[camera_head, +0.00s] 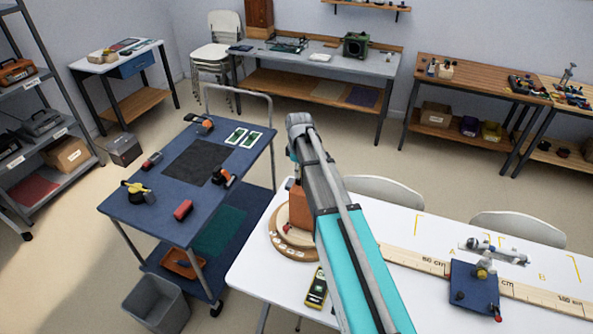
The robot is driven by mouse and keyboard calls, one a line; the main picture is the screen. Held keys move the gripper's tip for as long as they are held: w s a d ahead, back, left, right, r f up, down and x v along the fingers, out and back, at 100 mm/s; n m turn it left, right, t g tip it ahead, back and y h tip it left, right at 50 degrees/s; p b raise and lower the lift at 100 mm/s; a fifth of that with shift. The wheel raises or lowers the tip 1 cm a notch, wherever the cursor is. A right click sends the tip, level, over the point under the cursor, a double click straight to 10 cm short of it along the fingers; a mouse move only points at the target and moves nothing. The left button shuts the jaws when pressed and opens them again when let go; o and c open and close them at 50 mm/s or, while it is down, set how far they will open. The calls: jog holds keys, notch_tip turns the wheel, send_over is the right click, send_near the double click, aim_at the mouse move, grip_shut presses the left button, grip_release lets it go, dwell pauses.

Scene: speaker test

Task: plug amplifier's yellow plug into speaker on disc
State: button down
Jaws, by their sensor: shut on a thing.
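A round wooden disc (287,247) with small marks on its rim lies at the left end of the white table. An orange-brown box (299,207), which looks like the speaker, stands on it, partly hidden by my grey and teal arm. My gripper is not visible; my arm crosses the middle of the view and covers that area. I cannot make out the amplifier or its yellow plug for certain. A blue plate (474,289) with small dark, yellow and red parts is on the right of the table.
A long wooden ruler (420,262) runs along the white table (390,300). A yellow and black instrument (317,288) lies in front of the disc. A grey-white device (492,250) is behind the blue plate. A blue cart (165,225) with tools stands at left.

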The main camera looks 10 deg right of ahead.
jog(key=shift+f+b, duration=0.55)
jog(key=shift+f, duration=0.05)
dwell(0.7)
jog(key=shift+c, duration=2.4)
grip_release()
jog(key=shift+r, duration=0.1)
